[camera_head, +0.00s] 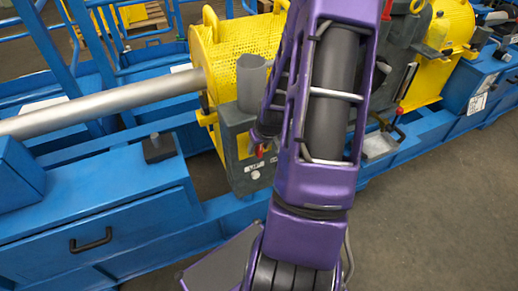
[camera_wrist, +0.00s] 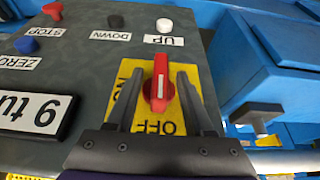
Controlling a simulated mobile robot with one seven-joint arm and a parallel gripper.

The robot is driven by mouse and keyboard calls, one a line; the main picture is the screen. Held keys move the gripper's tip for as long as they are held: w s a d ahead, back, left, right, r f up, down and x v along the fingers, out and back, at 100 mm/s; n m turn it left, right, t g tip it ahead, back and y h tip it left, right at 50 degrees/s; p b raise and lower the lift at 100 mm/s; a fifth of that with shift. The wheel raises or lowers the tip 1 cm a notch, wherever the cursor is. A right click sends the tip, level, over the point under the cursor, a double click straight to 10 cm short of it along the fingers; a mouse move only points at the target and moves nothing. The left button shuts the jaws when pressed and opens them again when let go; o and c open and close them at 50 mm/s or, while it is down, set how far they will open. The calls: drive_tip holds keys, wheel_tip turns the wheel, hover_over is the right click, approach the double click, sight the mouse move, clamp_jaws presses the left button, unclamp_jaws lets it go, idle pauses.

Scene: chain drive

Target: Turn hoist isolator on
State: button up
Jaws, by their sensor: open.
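The hoist isolator is a red rotary handle (camera_wrist: 158,88) on a yellow plate (camera_wrist: 128,70) in the wrist view. The plate is marked OFF below the handle and has a partly hidden ON mark at its left. The handle lies nearly upright in the picture, in line with the OFF mark. My gripper (camera_wrist: 159,74) is open, with one dark finger on each side of the handle. I cannot tell whether either finger touches it. In the head view the grey control box (camera_head: 238,152) stands just left of my purple arm, which hides part of it.
The grey panel also carries a red STOP button (camera_wrist: 53,10), a black DOWN button (camera_wrist: 116,21), a white UP button (camera_wrist: 164,25) and a blue ZERO button (camera_wrist: 26,45). A blue cabinet (camera_wrist: 290,75) stands close at right. A silver shaft (camera_head: 105,103) runs left from the yellow guard (camera_head: 235,55).

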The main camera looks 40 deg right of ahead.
drive_tip(key=shift+f, duration=0.1)
clamp_jaws()
